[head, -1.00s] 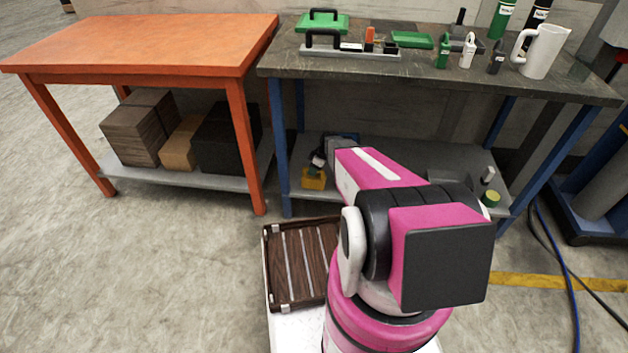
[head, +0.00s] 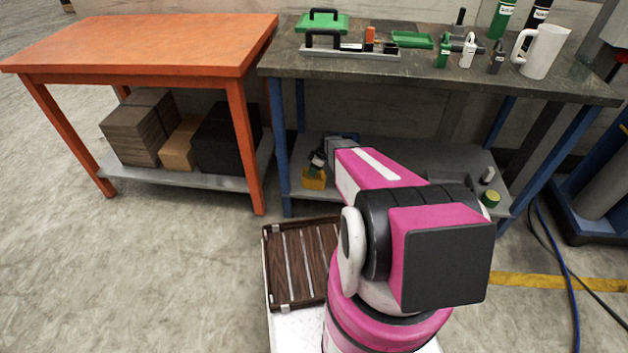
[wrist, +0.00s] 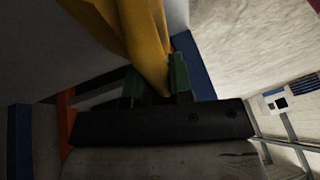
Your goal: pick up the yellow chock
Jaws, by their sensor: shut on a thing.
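The yellow chock (head: 314,179) is at the left front of the lower shelf of the grey-topped workbench in the head view. My gripper (head: 317,164) is at its top, partly hidden by my arm. In the wrist view the yellow chock (wrist: 143,40) is large and dark-lit, with its lower end between the green-edged fingers of my gripper (wrist: 161,85). The fingers are shut on it. I cannot tell whether the chock still touches the shelf.
The lower shelf (head: 420,165) also holds a yellow-green round item (head: 490,199) at its right. A blue bench leg (head: 280,150) stands close left of the chock. A wooden slatted tray (head: 302,262) sits in front. The orange table (head: 150,45) is at left.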

